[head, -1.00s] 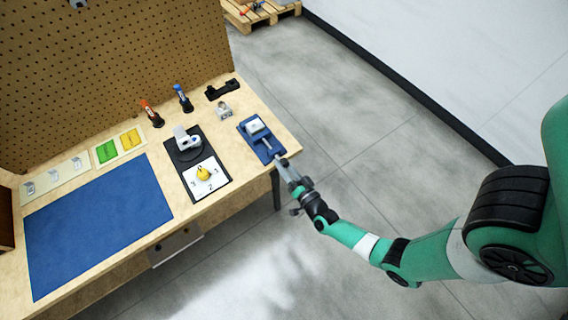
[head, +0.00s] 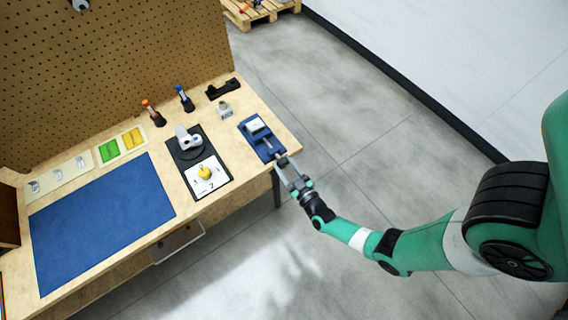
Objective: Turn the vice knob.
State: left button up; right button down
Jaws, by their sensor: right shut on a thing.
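The blue vice (head: 262,143) sits at the right end of the wooden bench, with a pale block (head: 255,126) in its upper part. Its knob is at the end facing my right gripper and is mostly hidden by the fingers. My right gripper (head: 284,163) is at the bench's front right edge, its fingertips at the knob end of the vice, shut on the vice knob. My left gripper does not show.
A black panel (head: 183,153) with a white device and a yellow dial (head: 205,173) lies left of the vice. A blue mat (head: 100,225), upright orange (head: 153,113) and blue (head: 184,98) tools and a black holder (head: 223,88) are also on the bench. The floor in front is clear.

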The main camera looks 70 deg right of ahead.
jog(key=n, duration=0.5)
jog(key=shift+n, duration=0.3)
jog(key=n, duration=0.5)
jog(key=shift+n, duration=0.3)
jog(key=shift+r, duration=0.1)
jog(key=shift+c, duration=1.6)
grip_release()
jog(key=shift+s, duration=0.15)
